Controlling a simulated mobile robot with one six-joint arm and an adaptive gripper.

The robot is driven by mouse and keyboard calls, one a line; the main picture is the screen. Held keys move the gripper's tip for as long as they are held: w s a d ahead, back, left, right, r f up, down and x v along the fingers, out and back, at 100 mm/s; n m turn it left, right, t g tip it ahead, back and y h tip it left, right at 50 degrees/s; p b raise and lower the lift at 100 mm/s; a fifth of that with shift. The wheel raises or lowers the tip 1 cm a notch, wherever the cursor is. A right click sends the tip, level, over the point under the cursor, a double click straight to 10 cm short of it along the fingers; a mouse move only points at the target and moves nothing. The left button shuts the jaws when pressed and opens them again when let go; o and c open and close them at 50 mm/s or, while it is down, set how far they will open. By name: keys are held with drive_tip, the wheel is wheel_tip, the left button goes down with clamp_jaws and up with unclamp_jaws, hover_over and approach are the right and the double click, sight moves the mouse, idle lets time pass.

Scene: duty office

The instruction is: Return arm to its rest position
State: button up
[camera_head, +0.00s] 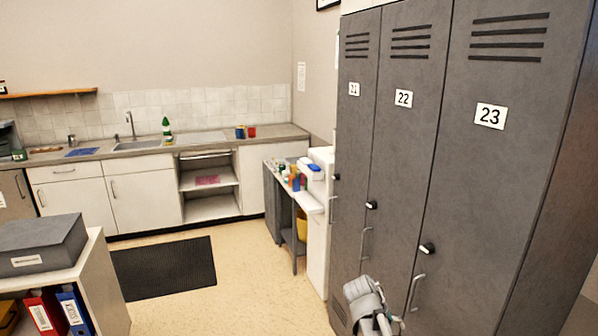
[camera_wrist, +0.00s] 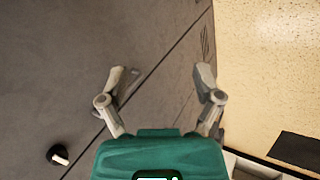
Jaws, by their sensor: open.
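My gripper (camera_wrist: 160,78) shows in the wrist view with its two fingers spread apart and nothing between them. Behind the fingers is the grey face of the lockers, with a handle partly hidden behind the left finger. In the head view only part of my arm's end (camera_head: 368,304) shows at the bottom, in front of the lower part of the lockers. The grey lockers, 21 (camera_head: 354,120), 22 (camera_head: 405,150) and 23 (camera_head: 500,160), all have their doors shut.
A black knob (camera_wrist: 57,154) on a locker is close to my gripper. A low shelf (camera_head: 108,285) with a grey box (camera_head: 40,243) stands at left. A dark mat (camera_head: 165,267) lies on open floor. A counter with a sink (camera_head: 138,144) runs along the back wall.

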drive_tip(key=s+a+f+g+y+p, duration=0.1)
drive_tip(key=s+a+y, duration=0.5)
drive_tip(key=s+a, duration=0.1)
drive_tip(key=shift+s+a+f+m, duration=0.2)
drive_tip(key=shift+a+m, duration=0.1)
drive_tip(key=shift+m, duration=0.1)
idle(0.9)
